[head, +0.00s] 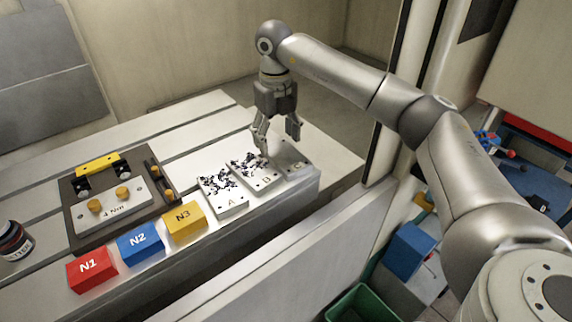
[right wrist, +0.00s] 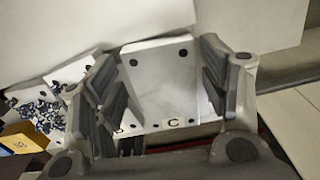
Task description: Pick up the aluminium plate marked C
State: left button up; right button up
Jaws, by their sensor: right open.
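The aluminium plate marked C (head: 291,161) lies at the right end of a row of light plates on the table, partly hidden behind my gripper in the head view. My right gripper (head: 278,134) points down over it with its fingers apart. In the right wrist view, plate C (right wrist: 160,82) shows pale with dark holes and its letter at the near edge. The open fingers of my right gripper (right wrist: 160,68) stand on either side of it, with nothing gripped. I cannot tell whether they touch its sides. My left gripper is not in view.
Plates A (head: 222,194) and B (head: 256,173), with dark specks, lie left of plate C. Red N1 (head: 92,269), blue N2 (head: 140,243) and yellow N3 (head: 185,222) blocks stand along the front. A dark fixture (head: 75,216) sits further left.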

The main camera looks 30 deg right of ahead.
notch_tip(320, 180, down, 2)
jog(key=shift+f+b, duration=0.15)
jog(key=shift+b, duration=0.35)
jog(key=c, duration=0.9)
jog(key=shift+c, duration=0.7)
jog(key=shift+r, duration=0.3)
